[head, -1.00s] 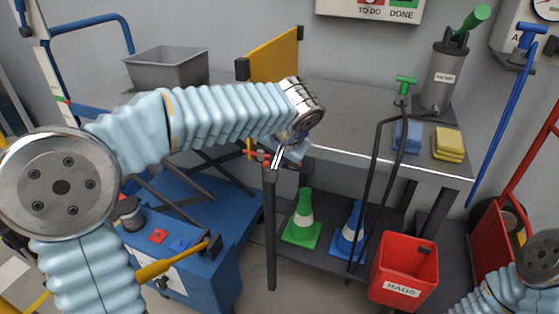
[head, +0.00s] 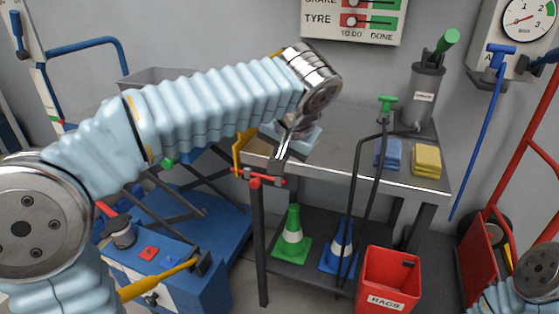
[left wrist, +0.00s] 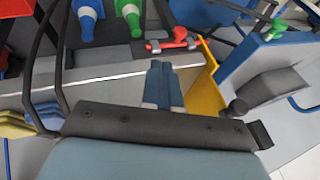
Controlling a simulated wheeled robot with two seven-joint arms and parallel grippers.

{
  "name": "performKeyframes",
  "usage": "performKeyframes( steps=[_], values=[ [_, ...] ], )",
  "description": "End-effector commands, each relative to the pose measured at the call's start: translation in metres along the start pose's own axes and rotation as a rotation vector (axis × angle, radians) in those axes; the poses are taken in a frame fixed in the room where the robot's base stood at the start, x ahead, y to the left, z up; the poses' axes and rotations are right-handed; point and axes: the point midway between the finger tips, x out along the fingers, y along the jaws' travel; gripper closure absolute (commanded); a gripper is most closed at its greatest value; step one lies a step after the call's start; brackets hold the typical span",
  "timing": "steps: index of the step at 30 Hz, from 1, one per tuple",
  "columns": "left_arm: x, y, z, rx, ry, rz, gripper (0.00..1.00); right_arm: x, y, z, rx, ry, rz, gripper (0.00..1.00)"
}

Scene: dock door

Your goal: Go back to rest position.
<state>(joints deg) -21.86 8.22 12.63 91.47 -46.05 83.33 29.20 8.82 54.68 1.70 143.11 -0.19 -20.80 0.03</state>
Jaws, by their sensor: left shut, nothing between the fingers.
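My left arm reaches across the head view from the left. Its gripper (head: 283,148) points down over the front edge of the grey bench (head: 335,168), with nothing held. In the left wrist view the two blue-grey fingers (left wrist: 163,84) lie together, shut and empty, above the bench edge. A red-handled clamp-like part (head: 258,178) sits at the bench's left front corner, just below the gripper; it also shows in the left wrist view (left wrist: 172,42). A yellow panel (left wrist: 206,85) stands close beside the fingers there. Only a joint of my right arm shows at the lower right; its gripper is out of frame.
A blue lift table (head: 205,195) stands left of the bench. Green (head: 291,247) and blue (head: 338,258) cones stand on the lower shelf. A red rags bin (head: 388,280) is at the front. Blue (head: 388,153) and yellow (head: 427,160) cloths lie on the bench. A red hand truck (head: 483,240) stands right.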

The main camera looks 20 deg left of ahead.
Motion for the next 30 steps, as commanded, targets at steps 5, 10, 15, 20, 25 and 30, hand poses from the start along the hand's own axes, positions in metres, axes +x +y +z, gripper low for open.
performKeyframes(
  steps=[5, 10, 15, 20, 25, 30],
  values=[
    [-0.001, 0.000, 0.000, 0.000, 0.000, 0.000, 1.00, 0.000, 0.000, 0.000, 0.000, 0.000, 0.000, 0.57],
    [-0.001, 0.000, 0.000, 0.000, 0.000, 0.000, 1.00, 0.000, 0.000, 0.000, 0.000, 0.000, 0.000, 0.57],
    [0.012, 0.008, -0.001, 0.018, -0.011, 0.016, 1.00, 0.000, 0.000, 0.000, 0.000, 0.000, 0.000, 0.57],
    [0.084, 0.056, 0.006, 0.109, -0.070, 0.133, 1.00, 0.000, 0.000, 0.000, 0.000, 0.000, 0.000, 0.57],
    [0.199, 0.137, 0.053, 0.169, -0.172, 0.380, 1.00, 0.000, 0.000, 0.000, 0.000, 0.000, 0.000, 0.57],
    [0.297, 0.208, 0.144, 0.067, -0.270, 0.627, 1.00, 0.000, 0.000, 0.000, 0.000, 0.000, 0.000, 0.57]
  ],
)
